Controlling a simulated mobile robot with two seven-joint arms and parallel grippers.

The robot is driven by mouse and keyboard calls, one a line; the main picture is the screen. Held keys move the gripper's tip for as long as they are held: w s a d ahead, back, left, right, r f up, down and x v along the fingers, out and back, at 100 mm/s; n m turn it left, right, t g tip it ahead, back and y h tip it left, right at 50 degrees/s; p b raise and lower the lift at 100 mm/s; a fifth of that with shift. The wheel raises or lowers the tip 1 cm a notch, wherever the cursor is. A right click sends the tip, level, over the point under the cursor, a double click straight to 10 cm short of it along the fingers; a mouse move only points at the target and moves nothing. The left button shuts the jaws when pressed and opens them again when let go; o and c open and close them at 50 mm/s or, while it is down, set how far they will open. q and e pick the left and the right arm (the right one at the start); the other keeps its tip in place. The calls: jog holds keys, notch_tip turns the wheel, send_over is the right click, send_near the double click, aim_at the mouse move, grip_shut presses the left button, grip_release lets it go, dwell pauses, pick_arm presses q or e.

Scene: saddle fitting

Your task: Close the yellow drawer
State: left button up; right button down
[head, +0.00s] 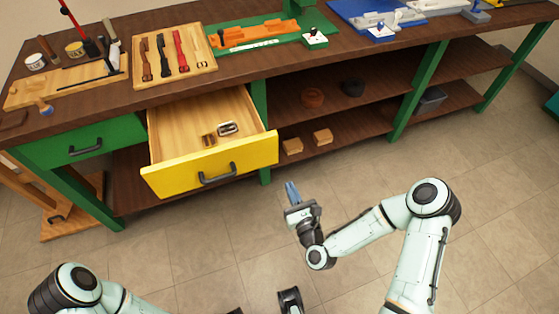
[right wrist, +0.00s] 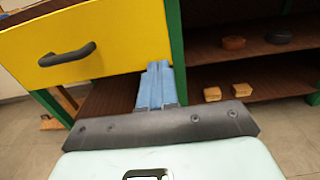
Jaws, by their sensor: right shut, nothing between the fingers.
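The yellow drawer (head: 180,182) is pulled well out of the workbench, and its wooden inside shows. It has a dark handle (head: 217,176) on its front. Two small buckle-like pieces (head: 227,129) lie inside. My right gripper (head: 291,190) is shut and empty, in front of the bench and just right of the drawer's front right corner. In the right wrist view its blue fingers (right wrist: 154,85) are together, with the yellow front (right wrist: 95,38) and handle (right wrist: 67,55) beyond and to the left. I see no contact.
A shut green drawer (head: 88,146) is to the left. Tools and strap boards (head: 207,62) lie on the benchtop (head: 195,98). Open shelves (head: 335,108) to the right hold small blocks (head: 322,137) and round items. The floor in front is clear.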

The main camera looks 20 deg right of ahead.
aim_at(274, 153)
pick_arm(q)
jog(key=shift+w+f+b, duration=0.15)
jog(key=shift+f+b, duration=0.1)
jog(key=shift+b, duration=0.05)
pick_arm(e)
jog(key=w, duration=1.2)
